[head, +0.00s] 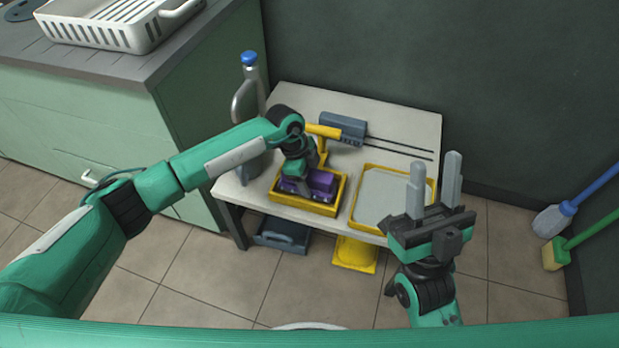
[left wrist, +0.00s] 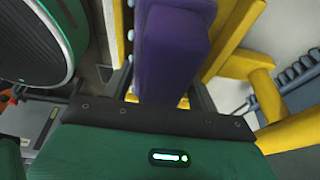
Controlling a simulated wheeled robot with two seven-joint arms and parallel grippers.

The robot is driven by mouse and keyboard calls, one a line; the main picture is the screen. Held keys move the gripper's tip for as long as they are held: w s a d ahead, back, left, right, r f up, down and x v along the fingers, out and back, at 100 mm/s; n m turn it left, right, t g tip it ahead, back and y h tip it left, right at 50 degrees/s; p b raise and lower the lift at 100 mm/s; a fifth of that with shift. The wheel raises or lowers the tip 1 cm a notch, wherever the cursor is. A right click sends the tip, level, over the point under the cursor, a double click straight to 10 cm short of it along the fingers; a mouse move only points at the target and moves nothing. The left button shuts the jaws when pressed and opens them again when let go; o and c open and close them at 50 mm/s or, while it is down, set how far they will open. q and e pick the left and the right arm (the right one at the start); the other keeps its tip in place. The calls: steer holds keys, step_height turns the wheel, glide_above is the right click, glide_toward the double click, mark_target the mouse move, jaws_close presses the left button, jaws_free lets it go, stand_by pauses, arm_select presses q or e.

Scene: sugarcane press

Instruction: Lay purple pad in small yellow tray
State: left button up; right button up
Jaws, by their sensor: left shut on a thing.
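The purple pad (head: 320,183) is in the small yellow tray (head: 308,207) on the white table, in the head view. My left gripper (head: 300,185) reaches down over the tray and is shut on the pad. The pad fills the space between the fingers in the left wrist view (left wrist: 172,50), with yellow tray parts close beside it. Whether the pad touches the tray floor is hidden. My right gripper (head: 433,183) is raised in front of the table, its two fingers upright and apart with nothing between them.
A larger yellow-rimmed tray (head: 382,197) lies right of the small one. A yellow-handled tool (head: 323,132) and a grey-blue device with two dark rods (head: 342,128) lie behind. A blue-capped bottle (head: 250,62) stands at the table's left. A dark wall (head: 370,60) rises behind.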

arm_select(q)
steer(key=shift+f, duration=0.65)
steer(key=o, duration=0.9)
steer(key=shift+s, duration=0.1)
